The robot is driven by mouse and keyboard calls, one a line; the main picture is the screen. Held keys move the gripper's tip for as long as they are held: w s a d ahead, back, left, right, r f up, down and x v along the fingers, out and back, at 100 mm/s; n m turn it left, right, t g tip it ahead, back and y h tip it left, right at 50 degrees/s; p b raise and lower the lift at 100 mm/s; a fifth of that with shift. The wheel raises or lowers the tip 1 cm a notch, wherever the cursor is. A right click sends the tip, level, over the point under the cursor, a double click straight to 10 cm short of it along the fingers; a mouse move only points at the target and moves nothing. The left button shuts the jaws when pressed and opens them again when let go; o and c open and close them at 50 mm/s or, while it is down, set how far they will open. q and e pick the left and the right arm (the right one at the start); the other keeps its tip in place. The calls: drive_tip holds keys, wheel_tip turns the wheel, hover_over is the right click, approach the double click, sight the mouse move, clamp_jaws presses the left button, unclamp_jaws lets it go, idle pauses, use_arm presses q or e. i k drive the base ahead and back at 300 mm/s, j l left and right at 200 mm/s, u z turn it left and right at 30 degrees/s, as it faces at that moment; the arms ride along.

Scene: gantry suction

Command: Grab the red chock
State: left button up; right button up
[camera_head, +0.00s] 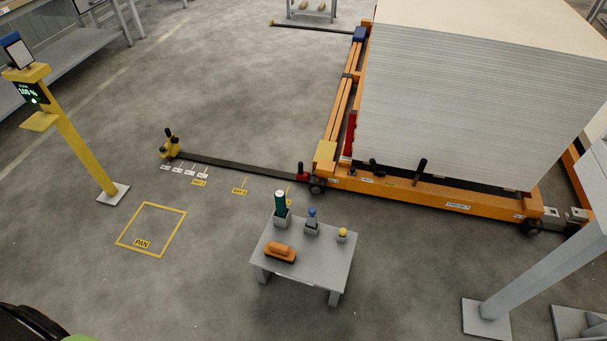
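The red chock (303,174) is a small red block with a dark upright handle. It sits at the right end of a dark floor rail (235,164), close beside the front left wheel (317,187) of the orange cart (440,197). I cannot tell whether it touches the wheel. Neither of my grippers is in view.
A small grey table (315,268) with an orange-brown tool (280,252), a green cylinder (280,202) and other small items stands in front. A tall white sheet stack (450,110) loads the cart. A yellow post (70,140) stands left. Floor around the yellow PAN square (122,239) is clear.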

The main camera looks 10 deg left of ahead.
sight(302, 176)
drive_tip(key=j+u, duration=0.35)
drive_tip(key=i+j+u, duration=0.1)
drive_tip(key=j+u, duration=0.25)
drive_tip(key=i+j+u, duration=0.1)
drive_tip(key=j+u, duration=0.2)
drive_tip(key=i+j+u, duration=0.4)
drive_tip(key=i+j, duration=0.2)
drive_tip(key=i+j+u, duration=0.45)
drive_tip(key=i+j, duration=0.15)
drive_tip(key=i, duration=0.15)
drive_tip(key=i+z, duration=0.2)
drive_tip(key=z, duration=0.3)
drive_tip(key=i+z, duration=0.25)
drive_tip(key=z, duration=0.2)
drive_tip(key=i+j+z, duration=0.1)
drive_tip(key=z, duration=0.4)
drive_tip(key=i+j+z, duration=0.2)
drive_tip(key=z, duration=0.3)
drive_tip(key=i, duration=0.1)
